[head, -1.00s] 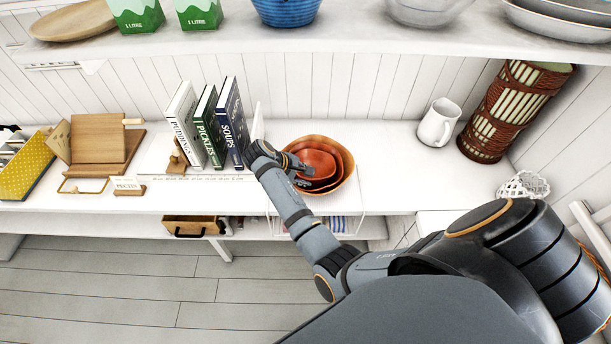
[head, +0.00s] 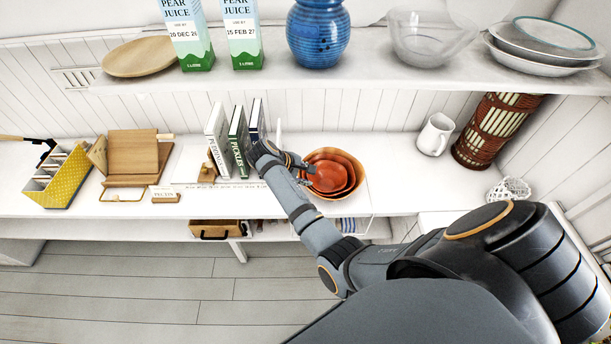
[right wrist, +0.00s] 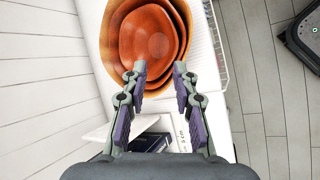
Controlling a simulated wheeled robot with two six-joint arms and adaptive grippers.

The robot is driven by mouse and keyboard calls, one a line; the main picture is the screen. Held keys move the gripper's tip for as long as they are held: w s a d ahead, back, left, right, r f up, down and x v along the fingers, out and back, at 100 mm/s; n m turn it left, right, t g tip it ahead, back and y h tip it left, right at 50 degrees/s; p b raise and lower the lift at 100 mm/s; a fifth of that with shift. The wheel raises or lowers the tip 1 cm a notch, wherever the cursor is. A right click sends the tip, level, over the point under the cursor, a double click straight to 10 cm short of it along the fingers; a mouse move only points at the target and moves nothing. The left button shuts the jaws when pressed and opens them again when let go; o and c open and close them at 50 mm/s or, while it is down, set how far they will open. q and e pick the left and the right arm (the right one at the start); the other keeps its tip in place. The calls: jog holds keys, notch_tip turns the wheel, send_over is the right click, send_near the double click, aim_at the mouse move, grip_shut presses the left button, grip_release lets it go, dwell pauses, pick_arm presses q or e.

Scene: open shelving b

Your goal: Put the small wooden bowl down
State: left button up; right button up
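The small wooden bowl (head: 329,179) is reddish brown and sits nested inside larger wooden bowls (head: 350,161) on the white counter. In the right wrist view the small bowl (right wrist: 147,36) lies just beyond my fingertips, with the larger rims around it. My right gripper (head: 308,171) is at the left edge of the bowls. In the right wrist view its two fingers (right wrist: 160,70) are apart with a clear gap and nothing gripped between them. Whether a fingertip touches a rim I cannot tell. My left gripper is out of view.
Upright books (head: 238,142) stand just left of my right gripper. A white mug (head: 434,136) and a tall woven basket (head: 494,131) are at the right. An upper shelf (head: 350,82) overhangs the counter. Bare counter lies between the bowls and the mug.

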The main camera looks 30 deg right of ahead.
jog(key=w+a+r+m+t+y, duration=0.2)
jog(key=w+r+t+y, duration=0.3)
jog(key=t, duration=0.4)
jog(key=s+a+f+m+g, duration=0.1)
jog(key=s+f, duration=0.4)
jog(key=f, duration=0.7)
jog(key=s+a+f+g, duration=0.1)
jog(key=s+f, duration=0.4)
jog(key=f, duration=0.7)
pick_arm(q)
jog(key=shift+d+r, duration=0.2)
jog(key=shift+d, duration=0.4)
pick_arm(e)
jog(key=s+f+m+g, duration=0.1)
jog(key=s+f, duration=0.5)
jog(key=s, duration=0.6)
jog(key=s+d+f+m+g+y, duration=0.1)
jog(key=s+f+g, duration=0.2)
jog(key=s+f, duration=0.4)
jog(key=s+f+m+g, duration=0.1)
jog(key=s+f, duration=0.6)
jog(key=s, duration=1.1)
jog(key=shift+d+f+m+g+y, duration=0.15)
jog(key=shift+d+m+g+y, duration=0.15)
jog(key=shift+g+y, duration=0.15)
